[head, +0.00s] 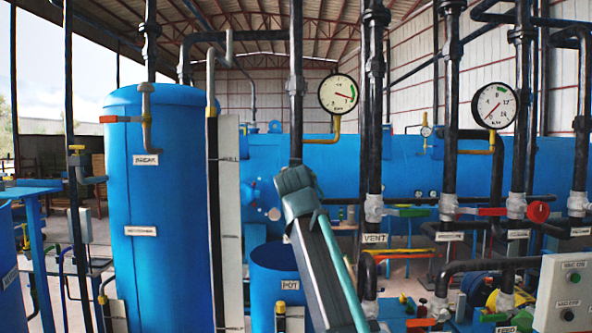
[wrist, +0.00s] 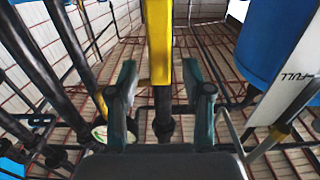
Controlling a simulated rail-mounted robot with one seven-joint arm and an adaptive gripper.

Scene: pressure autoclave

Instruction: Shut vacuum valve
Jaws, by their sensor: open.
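My gripper (head: 296,182) is raised in the middle of the head view, in front of a black vertical pipe; its fingertips are hard to make out there. In the wrist view the gripper (wrist: 162,82) is open, with one finger on each side of a yellow bar (wrist: 159,42). The bar runs down from the top edge between the fingers, with a gap on both sides. A black pipe with a flange (wrist: 163,126) shows behind it. I cannot tell whether the yellow bar is the vacuum valve's handle; no readable vacuum label shows.
A blue tank (head: 165,215) stands left, a blue pot (head: 280,265) below my arm. Right are black pipes, a green-handled valve (head: 408,212), a red-handled valve (head: 490,212) and two gauges (head: 338,94), (head: 494,106). A control panel (head: 566,290) is at the lower right.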

